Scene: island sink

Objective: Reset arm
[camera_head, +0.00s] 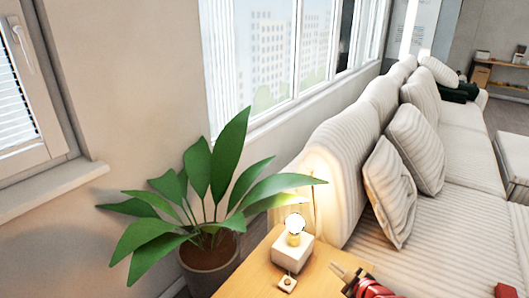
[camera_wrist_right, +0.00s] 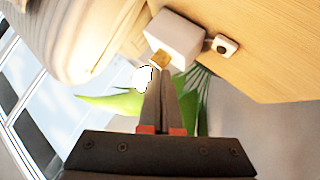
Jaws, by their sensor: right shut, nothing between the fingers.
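My right gripper (camera_head: 340,270) shows at the bottom of the head view, over the wooden side table (camera_head: 255,285), with red and dark parts. In the right wrist view its two fingers (camera_wrist_right: 160,72) are together with nothing between them. They point towards the lamp in that view. The lamp (camera_head: 293,248) has a white block base and a lit round bulb, and its base also shows in the wrist view (camera_wrist_right: 180,38). I cannot tell the exact gap between the fingertips and the lamp. My left gripper is in neither view.
A small white switch (camera_head: 287,283) lies in front of the lamp. A potted plant (camera_head: 208,265) stands left of the table, its leaves reaching towards the lamp. A long cream sofa (camera_head: 440,235) with cushions (camera_head: 390,190) fills the right. Windows (camera_head: 290,60) line the wall.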

